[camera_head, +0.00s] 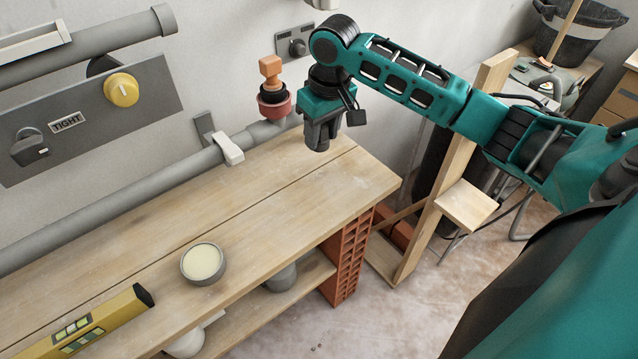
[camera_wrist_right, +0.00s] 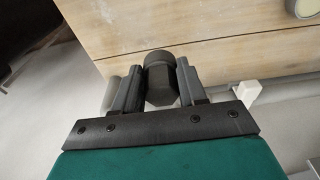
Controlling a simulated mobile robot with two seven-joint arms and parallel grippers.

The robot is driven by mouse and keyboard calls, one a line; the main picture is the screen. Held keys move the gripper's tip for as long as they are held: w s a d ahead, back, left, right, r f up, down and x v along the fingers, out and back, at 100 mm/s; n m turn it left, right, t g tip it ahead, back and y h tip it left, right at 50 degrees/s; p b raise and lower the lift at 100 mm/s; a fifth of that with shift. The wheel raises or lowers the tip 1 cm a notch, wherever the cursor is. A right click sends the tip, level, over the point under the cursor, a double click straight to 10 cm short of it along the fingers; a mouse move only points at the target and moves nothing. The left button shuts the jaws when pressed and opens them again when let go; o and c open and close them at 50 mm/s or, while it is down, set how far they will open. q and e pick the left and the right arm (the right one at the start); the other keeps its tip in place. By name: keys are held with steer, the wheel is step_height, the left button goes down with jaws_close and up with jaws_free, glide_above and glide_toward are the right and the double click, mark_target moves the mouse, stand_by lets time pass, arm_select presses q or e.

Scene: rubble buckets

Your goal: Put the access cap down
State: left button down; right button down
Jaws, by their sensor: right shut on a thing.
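The access cap (camera_wrist_right: 160,80) is a dark grey piece with a rounded top and a faceted body, seen between the fingers in the right wrist view. My right gripper (camera_wrist_right: 158,85) is shut on it. In the head view my right gripper (camera_head: 320,138) points down over the far right part of the wooden bench (camera_head: 300,205), near the wall pipe. The cap is hard to make out from the fingers there, and I cannot tell how high it is above the bench. My left gripper is not in view.
An orange block on a red collar (camera_head: 272,98) stands on the grey pipe (camera_head: 130,192) left of the gripper. A white clip (camera_head: 229,149) sits on the pipe. A round tin (camera_head: 203,263) and a yellow level (camera_head: 88,325) lie nearer on the bench. The bench middle is clear.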

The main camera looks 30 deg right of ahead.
step_height(320, 180, down, 11)
steer(key=shift+b, duration=0.85)
step_height(320, 180, down, 4)
steer(key=shift+r+b, duration=0.25)
steer(key=shift+b, duration=0.15)
steer(key=shift+f, duration=0.2)
steer(key=c, duration=0.6)
jaws_free()
steer(key=shift+r, duration=0.1)
steer(key=r+p, duration=0.1)
steer(key=r, duration=0.3)
steer(key=s+r, duration=0.1)
steer(key=r, duration=0.3)
steer(key=r+p, duration=0.1)
steer(key=r, duration=0.2)
steer(key=shift+s+r+p, duration=0.3)
steer(key=shift+s+r, duration=0.05)
steer(key=shift+r, duration=0.05)
